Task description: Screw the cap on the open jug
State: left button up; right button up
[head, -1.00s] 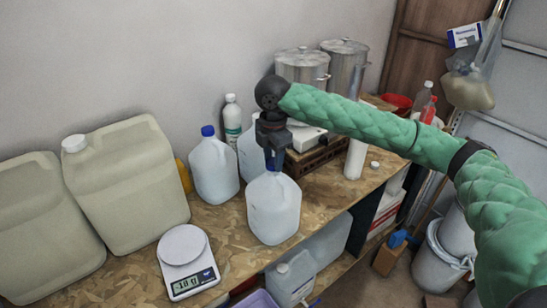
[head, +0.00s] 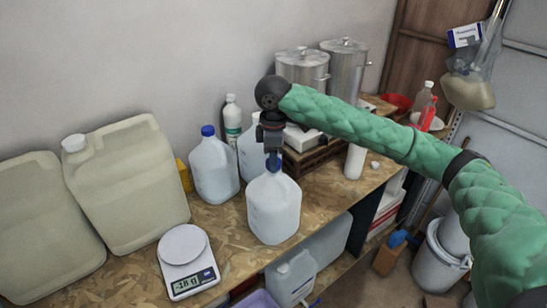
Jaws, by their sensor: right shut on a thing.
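The open jug (head: 273,208) is a translucent whitish jug standing upright near the front edge of the wooden bench. My right gripper (head: 273,158) points straight down over its neck. It is shut on a blue cap (head: 273,166), which sits at the mouth of the jug; the fingers partly hide it. I cannot tell whether the cap's thread has caught. My left gripper is not in view.
A similar jug with a blue cap (head: 214,170) stands to the left, and another jug (head: 250,150) stands behind my gripper. A white scale (head: 184,250) and large beige canisters (head: 125,190) are at the left. Steel pots (head: 302,66) stand at the back.

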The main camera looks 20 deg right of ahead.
jog(key=m, duration=0.3)
jog(key=o, duration=0.7)
jog(key=shift+r, duration=0.1)
jog(key=n, duration=0.4)
jog(key=shift+n, duration=0.8)
